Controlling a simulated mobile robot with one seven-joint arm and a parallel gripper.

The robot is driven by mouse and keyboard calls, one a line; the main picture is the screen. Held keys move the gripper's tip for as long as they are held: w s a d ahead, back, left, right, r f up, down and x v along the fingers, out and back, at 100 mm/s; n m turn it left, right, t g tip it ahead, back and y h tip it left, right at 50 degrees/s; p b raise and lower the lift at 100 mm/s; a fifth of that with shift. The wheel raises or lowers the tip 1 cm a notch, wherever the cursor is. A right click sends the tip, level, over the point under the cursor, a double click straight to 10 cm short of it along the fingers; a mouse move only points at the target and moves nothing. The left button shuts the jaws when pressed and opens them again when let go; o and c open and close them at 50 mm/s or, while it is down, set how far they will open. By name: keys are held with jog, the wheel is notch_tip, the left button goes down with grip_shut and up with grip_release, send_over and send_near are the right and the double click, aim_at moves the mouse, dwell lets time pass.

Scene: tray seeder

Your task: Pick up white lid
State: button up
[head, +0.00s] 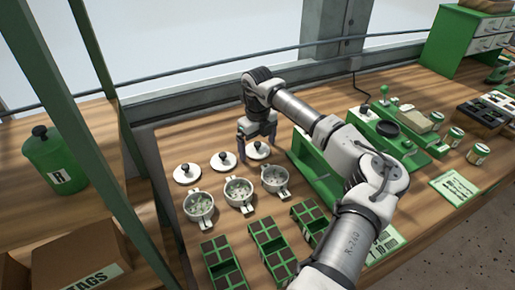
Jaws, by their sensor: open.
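Three round white lids with black knobs lie in a row on the wooden bench: a left one (181,176), a middle one (217,164) and a right one (261,154). My gripper (257,141) points down at the right lid, its two fingers apart on either side of the knob area. It is open and holds nothing that I can see. I cannot tell whether the fingers touch the lid. The gripper partly covers the right lid's far side; the other two lids are fully in view.
White pots stand in front of the lids: left (200,216), middle (239,201), right (275,187). Green seed trays (236,285) lie nearer me. A green machine (320,172) stands right of the gripper. A green post (75,120) rises at left. Bare wood lies left of the lids.

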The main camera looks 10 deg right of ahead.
jog(key=shift+c, duration=0.4)
jog(key=c, duration=1)
jog(key=shift+o, duration=0.2)
